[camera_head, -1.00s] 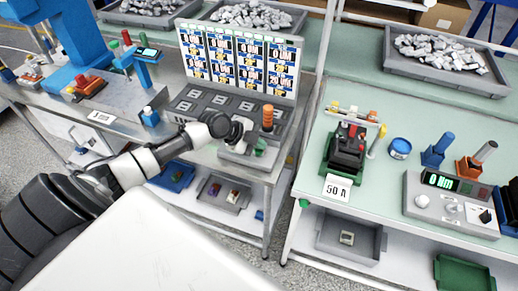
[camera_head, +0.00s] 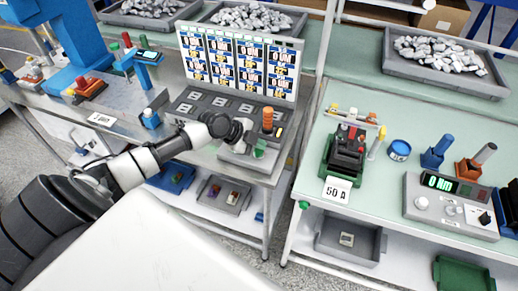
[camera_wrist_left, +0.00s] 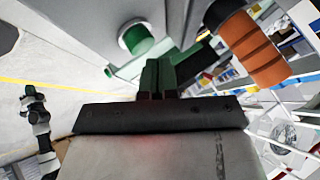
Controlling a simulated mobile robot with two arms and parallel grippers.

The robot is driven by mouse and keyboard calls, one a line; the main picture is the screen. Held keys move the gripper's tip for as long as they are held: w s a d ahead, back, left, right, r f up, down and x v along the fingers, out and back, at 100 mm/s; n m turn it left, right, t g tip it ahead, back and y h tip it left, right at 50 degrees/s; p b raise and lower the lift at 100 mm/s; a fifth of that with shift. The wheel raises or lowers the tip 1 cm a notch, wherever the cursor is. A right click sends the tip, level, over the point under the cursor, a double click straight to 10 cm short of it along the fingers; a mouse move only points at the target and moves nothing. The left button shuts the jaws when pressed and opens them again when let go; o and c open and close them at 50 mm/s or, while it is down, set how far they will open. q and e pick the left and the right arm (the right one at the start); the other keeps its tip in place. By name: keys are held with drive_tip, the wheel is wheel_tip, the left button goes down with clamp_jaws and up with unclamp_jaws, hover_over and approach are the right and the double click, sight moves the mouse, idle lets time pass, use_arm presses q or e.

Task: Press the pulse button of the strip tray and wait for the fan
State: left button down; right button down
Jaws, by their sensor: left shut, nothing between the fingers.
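The strip tray (camera_head: 232,158) is a pale grey unit at the front right of the left bench, below the sign panel. A green round button (camera_wrist_left: 135,38) with a pale collar shows on a grey face in the left wrist view. My left gripper (camera_wrist_left: 160,68) is shut and empty, its dark fingertips close below and right of this button; I cannot tell whether they touch. In the head view my left gripper (camera_head: 247,138) is over the tray, and its fingertips are hard to make out. An orange ribbed cylinder (camera_head: 267,119) stands beside it and also shows in the wrist view (camera_wrist_left: 255,48). No fan is identifiable.
The sign panel (camera_head: 240,62) stands behind the dark slotted tray (camera_head: 205,106). On the right bench (camera_head: 345,112) are a dark green-based device (camera_head: 345,152), a blue tub (camera_head: 399,149) and a grey tester (camera_head: 450,207). A gap separates the benches.

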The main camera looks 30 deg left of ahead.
sight(259, 153)
use_arm(q)
drive_tip(key=shift+r, duration=0.3)
drive_tip(key=shift+r+p, duration=1.7)
drive_tip(key=shift+r, duration=0.75)
drive_tip(key=shift+f, duration=0.1)
